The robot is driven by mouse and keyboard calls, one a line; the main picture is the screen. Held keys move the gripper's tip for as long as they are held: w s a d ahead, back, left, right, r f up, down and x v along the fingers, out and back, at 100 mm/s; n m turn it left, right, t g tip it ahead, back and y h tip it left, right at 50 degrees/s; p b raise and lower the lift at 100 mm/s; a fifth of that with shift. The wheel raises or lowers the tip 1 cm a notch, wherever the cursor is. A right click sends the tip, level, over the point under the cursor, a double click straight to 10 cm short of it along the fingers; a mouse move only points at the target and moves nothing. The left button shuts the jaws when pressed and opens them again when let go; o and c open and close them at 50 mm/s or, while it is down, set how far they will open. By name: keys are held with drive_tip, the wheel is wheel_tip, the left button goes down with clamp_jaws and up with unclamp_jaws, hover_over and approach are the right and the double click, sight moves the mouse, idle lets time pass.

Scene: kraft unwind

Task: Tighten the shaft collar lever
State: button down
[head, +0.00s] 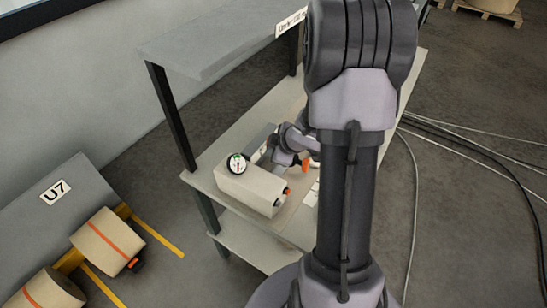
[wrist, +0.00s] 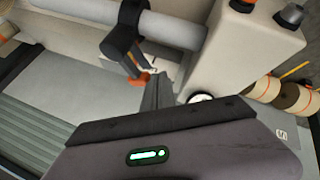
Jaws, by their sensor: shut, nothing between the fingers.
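In the wrist view a dark shaft collar (wrist: 122,40) sits around a grey horizontal shaft (wrist: 172,26). Its lever hangs down and ends in an orange tip (wrist: 138,80). My gripper (wrist: 155,78) is shut and empty, with its narrow fingers just right of the orange tip. I cannot tell whether they touch it. In the head view my gripper is at the bench, mostly hidden by my own arm, and the collar cannot be made out clearly.
A beige housing (head: 250,186) with a round gauge (head: 237,163) stands on the bench (head: 212,178), close to my gripper. A grey upper shelf (head: 215,42) overhangs the bench. Kraft rolls (head: 107,241) lie at the lower left. Cables (head: 470,143) cross the floor at right.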

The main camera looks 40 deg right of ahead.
drive_tip(key=shift+w+d, duration=0.2)
drive_tip(key=shift+w, duration=0.05)
drive_tip(key=shift+f, duration=0.1)
drive_tip(key=w+m+h+b, duration=0.1)
drive_tip(key=w+d+m+h+b, duration=0.1)
drive_tip(key=w+m, duration=0.1)
drive_tip(key=shift+w, duration=0.25)
idle(0.8)
drive_tip(key=shift+w, duration=0.1)
idle(0.5)
